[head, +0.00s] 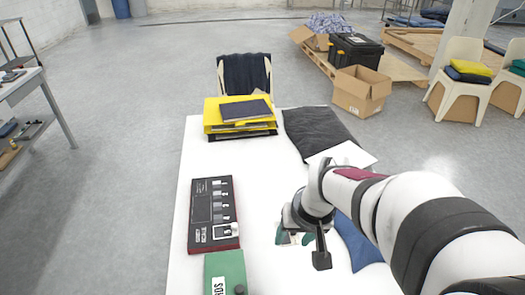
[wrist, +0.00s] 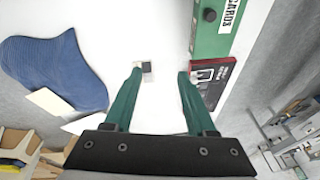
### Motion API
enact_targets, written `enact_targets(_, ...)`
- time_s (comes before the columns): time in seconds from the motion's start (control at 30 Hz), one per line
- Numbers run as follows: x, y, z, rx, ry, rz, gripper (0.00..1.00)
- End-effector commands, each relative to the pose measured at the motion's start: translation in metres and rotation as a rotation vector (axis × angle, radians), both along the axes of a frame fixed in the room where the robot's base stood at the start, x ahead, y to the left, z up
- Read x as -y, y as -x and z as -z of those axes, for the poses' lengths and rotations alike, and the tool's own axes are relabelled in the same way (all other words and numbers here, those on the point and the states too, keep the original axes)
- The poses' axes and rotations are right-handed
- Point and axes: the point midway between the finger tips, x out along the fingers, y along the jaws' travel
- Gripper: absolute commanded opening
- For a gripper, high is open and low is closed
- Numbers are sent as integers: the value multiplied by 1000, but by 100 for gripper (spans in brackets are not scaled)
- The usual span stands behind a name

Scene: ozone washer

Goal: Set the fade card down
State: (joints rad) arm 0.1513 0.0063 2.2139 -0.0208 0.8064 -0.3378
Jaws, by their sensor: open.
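My gripper (wrist: 159,72) is open over the white table, its two green fingers spread apart. A small card with a dark grey patch (wrist: 147,67) shows between the fingertips, nearer the left finger, and appears to lie on the table. I cannot read it, so I cannot confirm it is the fade card. In the head view my gripper (head: 294,238) is low over the table's front part, and the arm partly hides what is beneath it.
A red-edged black panel (head: 213,213) and a green box marked CARDS (head: 225,272) stand left of my gripper. A blue cloth (head: 356,242) lies to its right; pale cards (wrist: 50,103) show beside it. Yellow trays (head: 215,118) and a dark cloth (head: 315,130) are at the back.

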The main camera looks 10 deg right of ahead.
Motion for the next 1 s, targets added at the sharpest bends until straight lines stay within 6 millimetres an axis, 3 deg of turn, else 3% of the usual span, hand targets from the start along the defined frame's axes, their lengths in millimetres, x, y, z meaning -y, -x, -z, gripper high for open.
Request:
enact_targets(0.03,16,-30,14,36,30,-34,56)
enact_targets(0.1,36,-65,29,94,79,-84,56)
enact_targets(0.2,53,-91,43,138,122,-122,56)
enact_targets(0.53,55,-126,122,144,133,-133,56)
enact_targets(1.0,55,-154,188,147,133,-130,56)
